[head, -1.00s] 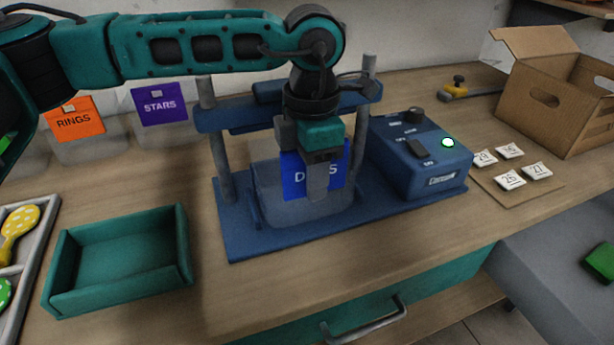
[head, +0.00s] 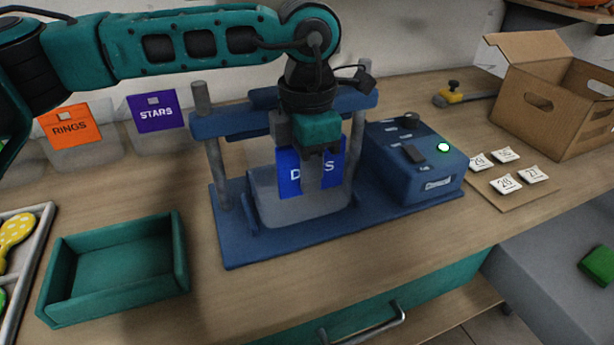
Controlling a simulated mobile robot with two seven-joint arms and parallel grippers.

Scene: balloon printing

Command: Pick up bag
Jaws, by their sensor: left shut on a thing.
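My left gripper (head: 316,180) reaches down from above in front of the blue press (head: 235,250). It is shut on the upper part of a blue card (head: 288,172), and its fingers cover the middle of the lettering, leaving "D" and "S". The card stands at a grey translucent bin (head: 275,212) on the press base. I cannot tell whether a bag hangs below the card inside the bin. My right gripper is out of view.
Bins with an orange RINGS card (head: 70,130) and a purple STARS card (head: 155,115) stand at back left. A green tray (head: 115,262) is at front left. A control box (head: 415,165), numbered tags (head: 505,184) and a cardboard box (head: 560,110) are right.

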